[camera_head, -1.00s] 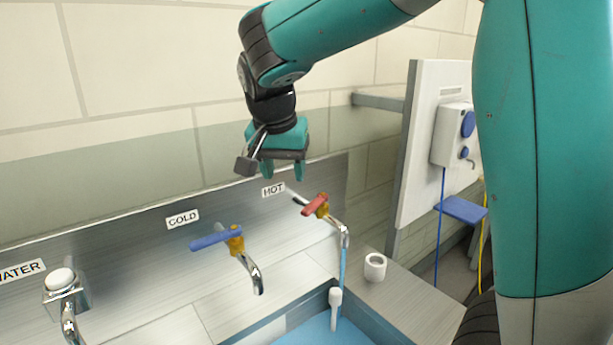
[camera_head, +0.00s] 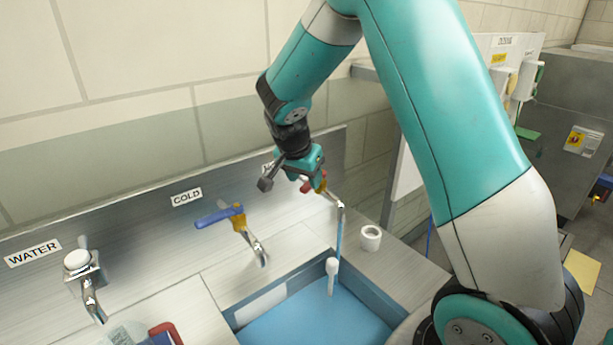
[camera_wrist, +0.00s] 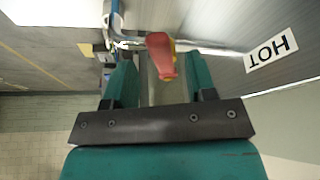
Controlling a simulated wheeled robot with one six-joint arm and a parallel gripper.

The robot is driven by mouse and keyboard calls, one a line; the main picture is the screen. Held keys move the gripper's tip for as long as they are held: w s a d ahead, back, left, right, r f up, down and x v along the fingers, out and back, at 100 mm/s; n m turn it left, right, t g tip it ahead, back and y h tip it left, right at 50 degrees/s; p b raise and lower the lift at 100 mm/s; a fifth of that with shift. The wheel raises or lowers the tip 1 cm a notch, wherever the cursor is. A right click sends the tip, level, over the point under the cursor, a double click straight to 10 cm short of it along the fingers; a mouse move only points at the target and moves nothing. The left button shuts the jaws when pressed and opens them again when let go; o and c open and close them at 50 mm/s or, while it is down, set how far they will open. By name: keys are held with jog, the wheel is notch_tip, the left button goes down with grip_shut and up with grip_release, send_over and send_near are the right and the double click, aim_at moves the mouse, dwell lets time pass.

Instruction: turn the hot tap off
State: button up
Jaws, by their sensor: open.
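The hot tap's red lever (camera_head: 309,186) is partly hidden behind my gripper (camera_head: 313,187) in the head view. In the wrist view the red lever (camera_wrist: 161,56) sits between the two teal fingers of my gripper (camera_wrist: 160,78), which are open and apart from it. The hot tap's spout (camera_head: 340,206) has a stream of blue water (camera_head: 338,238) running down into the sink (camera_head: 325,315). The HOT label (camera_wrist: 270,51) shows upside down at the right in the wrist view.
The cold tap with its blue lever (camera_head: 219,216) is left of the hot tap. A third tap (camera_head: 81,264) under the WATER label (camera_head: 33,252) is farther left. A white cup-like ring (camera_head: 370,237) stands on the counter right of the sink.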

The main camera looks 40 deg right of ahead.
jog(key=shift+x, duration=1.1)
